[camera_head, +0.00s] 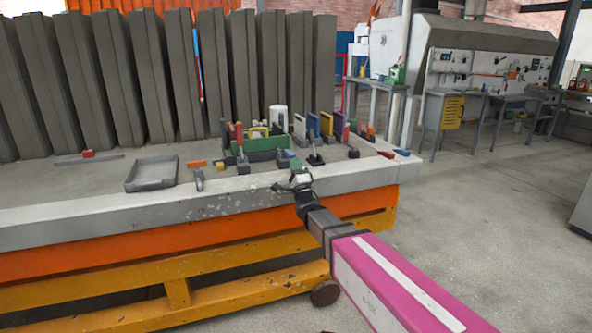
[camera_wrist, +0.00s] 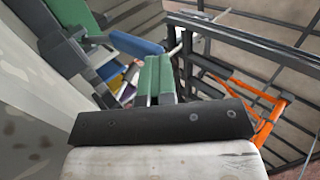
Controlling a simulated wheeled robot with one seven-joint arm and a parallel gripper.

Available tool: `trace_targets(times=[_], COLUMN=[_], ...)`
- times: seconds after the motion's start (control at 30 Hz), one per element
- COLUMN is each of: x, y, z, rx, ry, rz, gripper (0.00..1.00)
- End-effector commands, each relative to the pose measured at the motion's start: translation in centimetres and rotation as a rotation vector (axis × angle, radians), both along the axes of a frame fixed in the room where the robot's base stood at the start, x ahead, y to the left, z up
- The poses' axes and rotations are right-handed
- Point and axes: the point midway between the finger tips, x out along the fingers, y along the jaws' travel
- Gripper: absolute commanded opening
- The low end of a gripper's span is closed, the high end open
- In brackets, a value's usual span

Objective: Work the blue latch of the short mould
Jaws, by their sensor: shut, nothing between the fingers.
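My gripper (camera_head: 295,162) is at the front edge of the bench top, in front of the cluster of mould parts. In the wrist view my gripper (camera_wrist: 158,58) shows as two narrow green and grey fingers side by side, shut and empty. A blue piece (camera_wrist: 137,44), which looks like the blue latch, lies just beyond and left of the fingertips; I cannot tell whether they touch. In the head view a small blue piece (camera_head: 290,153) shows just behind my gripper. A green mould wall (camera_head: 262,144) stands behind it. I cannot make out which part is the short mould.
The concrete bench (camera_head: 100,215) has a grey tray (camera_head: 151,173), an orange block (camera_head: 196,164) and several upright coloured plates (camera_head: 326,124). Tall grey panels (camera_head: 180,75) stand behind. A dark upright lever (camera_head: 315,146) is right of my gripper. Open floor lies to the right.

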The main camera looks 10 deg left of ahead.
Motion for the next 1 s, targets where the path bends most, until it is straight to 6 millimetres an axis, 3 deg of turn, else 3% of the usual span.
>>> trace_targets(times=[0.1, 0.4, 0.63, 1.0], x=[2.4, 5.8, 6.6, 6.5], y=[1.5, 3.5, 4.0, 4.0], z=[1.2, 4.5, 5.8, 6.1], rx=[-0.01, -0.01, -0.01, -0.009], ry=[0.015, 0.014, 0.014, 0.013], rz=[-0.001, -0.001, -0.001, -0.001], gripper=[0.0, 0.0, 0.0, 0.0])
